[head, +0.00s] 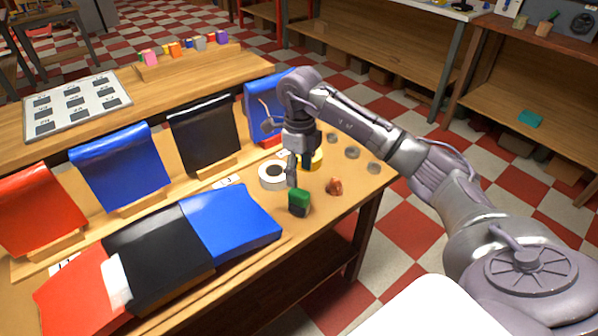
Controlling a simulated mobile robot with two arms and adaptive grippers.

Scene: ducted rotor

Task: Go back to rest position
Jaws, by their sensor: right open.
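My right arm comes in from the right and bends down over the wooden table (355,200). My right gripper (298,172) points down at the table's right part and is open. A green and dark block (299,203) lies just below and in front of it. A white roll (272,176) with a dark centre lies just left of the fingers. A yellow thing (316,160) is partly hidden behind the gripper. I cannot tell whether the fingertips touch anything. My left gripper is not in view.
A reddish-brown lump (334,186) and several grey discs (352,152) lie on the right. Red, blue and black covers (120,165) hang on stands; more lie in front (232,222). A white board (77,105) is at the back left.

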